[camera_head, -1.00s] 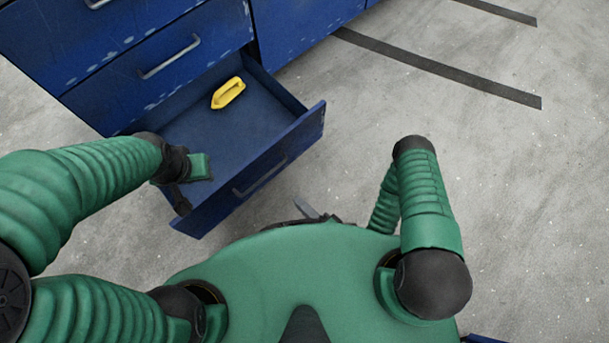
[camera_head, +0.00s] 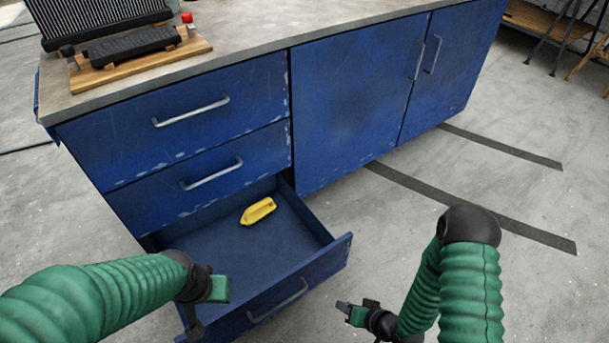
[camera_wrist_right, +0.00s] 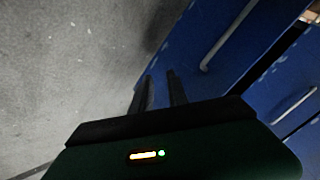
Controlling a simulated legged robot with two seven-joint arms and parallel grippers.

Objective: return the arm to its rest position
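My right gripper (camera_head: 352,309) is in front of the open drawer's right end, over the floor in the head view. In the right wrist view its two fingers (camera_wrist_right: 158,92) stand apart with nothing between them. My left gripper (camera_head: 200,312) is at the left end of the open drawer (camera_head: 215,243); its fingers are too unclear to tell whether they are apart, or whether they touch the drawer. A yellow object (camera_head: 258,211) lies inside the drawer, away from both grippers.
The blue cabinet (camera_head: 350,105) has closed drawers above the open one and closed doors to the right. A wooden board with black parts (camera_head: 140,50) sits on its worktop. Grey floor (camera_head: 400,240) to the right is clear, with dark strips (camera_head: 470,212).

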